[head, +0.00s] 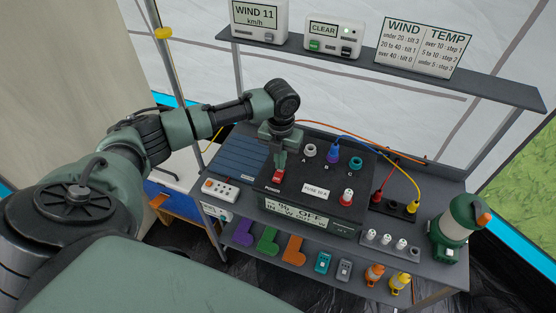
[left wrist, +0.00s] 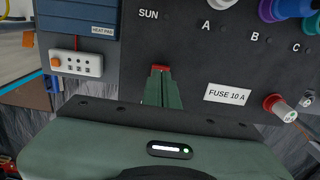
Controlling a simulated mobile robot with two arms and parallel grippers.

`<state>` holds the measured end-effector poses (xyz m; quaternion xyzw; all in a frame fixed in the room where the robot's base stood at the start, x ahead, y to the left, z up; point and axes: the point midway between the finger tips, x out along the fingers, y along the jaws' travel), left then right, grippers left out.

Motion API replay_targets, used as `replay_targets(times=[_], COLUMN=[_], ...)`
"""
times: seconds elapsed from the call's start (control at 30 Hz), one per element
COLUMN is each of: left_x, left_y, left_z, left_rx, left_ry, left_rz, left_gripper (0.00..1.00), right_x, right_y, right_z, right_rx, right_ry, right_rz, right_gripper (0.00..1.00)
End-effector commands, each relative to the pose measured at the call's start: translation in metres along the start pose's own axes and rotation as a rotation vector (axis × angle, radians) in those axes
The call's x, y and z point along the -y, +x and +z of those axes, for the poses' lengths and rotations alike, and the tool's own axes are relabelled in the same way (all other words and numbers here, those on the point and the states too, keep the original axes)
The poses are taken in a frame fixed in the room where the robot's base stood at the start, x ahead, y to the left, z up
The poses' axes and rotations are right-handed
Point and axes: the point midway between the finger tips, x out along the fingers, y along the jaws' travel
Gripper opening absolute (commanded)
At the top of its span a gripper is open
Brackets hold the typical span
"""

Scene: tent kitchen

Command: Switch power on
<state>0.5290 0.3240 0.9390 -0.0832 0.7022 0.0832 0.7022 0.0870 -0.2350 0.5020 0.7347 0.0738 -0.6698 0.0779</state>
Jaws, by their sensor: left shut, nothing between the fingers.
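A dark power box (head: 318,181) stands on the table. Its front display (head: 296,215) reads OFF. A red power switch (head: 278,177) sits on the left of its top panel, near a POWER label. My left gripper (head: 280,166) is shut and points down at the red switch, its fingertips at or just above it. In the left wrist view the shut fingers (left wrist: 160,90) cover most of the switch, and a red strip of it (left wrist: 160,68) shows beyond the tips. I cannot tell whether they touch. My right gripper is out of view.
Plugs at A, B (head: 333,153) and C (head: 356,163) and a red-based fuse (head: 346,197) stand right of the gripper. A power strip (head: 220,190) lies left, a lantern (head: 459,227) right. A shelf (head: 390,72) hangs above; coloured pieces (head: 267,240) lie below.

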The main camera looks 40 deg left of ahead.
Motion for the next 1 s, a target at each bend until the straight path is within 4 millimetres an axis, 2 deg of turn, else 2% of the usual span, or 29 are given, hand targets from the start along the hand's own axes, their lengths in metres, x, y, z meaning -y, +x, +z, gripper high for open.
replay_targets(times=[1.0], left_x=[0.0001], left_y=[0.0074], left_z=[-0.0002], left_rx=[-0.001], left_ry=[0.0], left_rz=[0.0], left_gripper=[0.0], right_x=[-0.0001], right_y=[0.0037], right_z=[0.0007], right_rx=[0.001], right_ry=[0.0], right_rz=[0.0], right_gripper=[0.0])
